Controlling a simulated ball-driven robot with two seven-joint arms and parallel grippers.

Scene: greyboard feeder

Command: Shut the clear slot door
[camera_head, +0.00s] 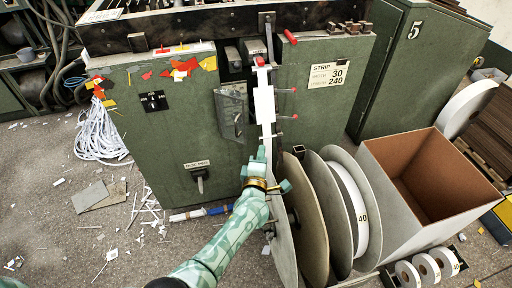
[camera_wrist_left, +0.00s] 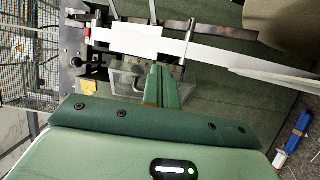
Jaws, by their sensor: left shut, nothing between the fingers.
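The clear slot door (camera_head: 231,115) is a see-through panel on the front of the green machine (camera_head: 180,125), just left of the white strip (camera_head: 264,105). It seems swung out from the slot, though its exact angle is hard to tell. It also shows in the left wrist view (camera_wrist_left: 128,80), partly hidden behind my fingers. My left gripper (camera_head: 259,156) is below and right of the door in the head view, near the strip's lower end. In the left wrist view its fingers (camera_wrist_left: 161,72) are together and empty. I cannot tell whether they touch the door. My right gripper is not in view.
Large reels (camera_head: 345,205) stand close to the right of my left arm, with an open box (camera_head: 415,205) beyond them. Red-tipped pins (camera_head: 287,116) stick out right of the strip. Paper scraps and a grey board (camera_head: 90,197) lie on the floor at left.

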